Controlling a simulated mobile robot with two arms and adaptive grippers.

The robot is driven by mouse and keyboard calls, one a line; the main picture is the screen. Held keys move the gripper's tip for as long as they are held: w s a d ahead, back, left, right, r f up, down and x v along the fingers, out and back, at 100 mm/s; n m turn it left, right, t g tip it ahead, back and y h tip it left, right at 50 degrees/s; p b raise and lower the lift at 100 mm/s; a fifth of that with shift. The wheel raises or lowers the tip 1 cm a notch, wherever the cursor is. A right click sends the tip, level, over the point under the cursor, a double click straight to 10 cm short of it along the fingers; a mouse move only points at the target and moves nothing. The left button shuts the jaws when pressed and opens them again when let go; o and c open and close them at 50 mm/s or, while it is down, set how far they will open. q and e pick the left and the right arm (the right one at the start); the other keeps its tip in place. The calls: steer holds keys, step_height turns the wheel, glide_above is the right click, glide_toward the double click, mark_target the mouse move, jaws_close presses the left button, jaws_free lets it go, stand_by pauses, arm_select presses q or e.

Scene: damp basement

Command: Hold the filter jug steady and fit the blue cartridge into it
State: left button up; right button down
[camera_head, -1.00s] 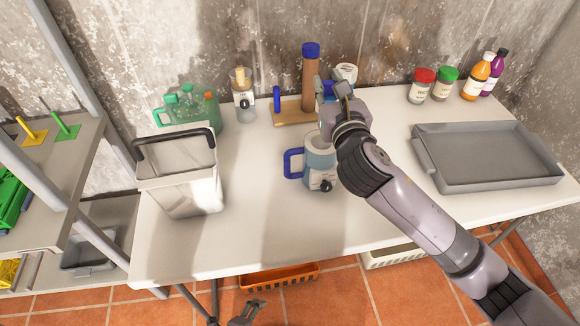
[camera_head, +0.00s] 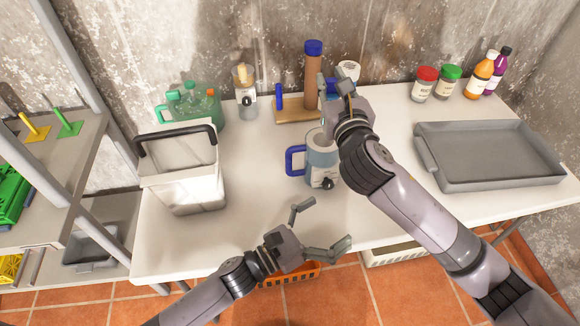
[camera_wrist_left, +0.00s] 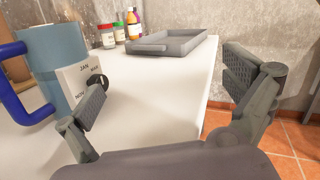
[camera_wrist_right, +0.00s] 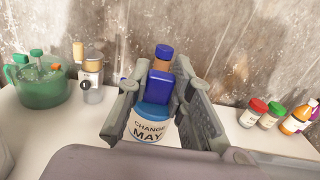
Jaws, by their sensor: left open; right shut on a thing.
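The filter jug (camera_head: 318,158) stands upright on the white table, with a blue handle (camera_head: 293,160) on its left and a dark knob low on its front. In the left wrist view the jug (camera_wrist_left: 55,55) is at the left, with a label reading JAN. My left gripper (camera_head: 322,226) is open and empty at the table's front edge, apart from the jug. My right gripper (camera_head: 335,86) is shut on the blue cartridge (camera_head: 327,89), above the table behind the jug. The right wrist view shows the cartridge (camera_wrist_right: 157,88) between the fingers, with a CHANGE MAY label below.
A white bin (camera_head: 190,185) with a dark handle stands left of the jug. A grey tray (camera_head: 490,155) lies right.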

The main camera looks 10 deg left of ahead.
mark_target(310, 158)
arm_select(q)
steer(key=shift+m+y, duration=0.6)
steer(key=shift+y, duration=0.1)
steer(key=w+a, duration=0.3)
steer(key=w, duration=0.1)
steer(key=w+a+r, duration=0.1)
steer(key=w+a, duration=0.2)
steer(key=w+a+r, duration=0.1)
steer(key=w+a, duration=0.2)
steer(key=w, duration=0.1)
steer(key=shift+w+a+r, duration=0.25)
steer(key=shift+w+a, duration=0.05)
steer(key=shift+a, duration=0.1)
steer(key=shift+x, duration=3.7)
steer(key=shift+f, duration=0.15)
steer(key=shift+c, duration=0.4)
steer(key=c, duration=1.9)
steer(key=o, duration=1.4)
steer(key=shift+c, duration=0.2)
steer(key=c, duration=1)
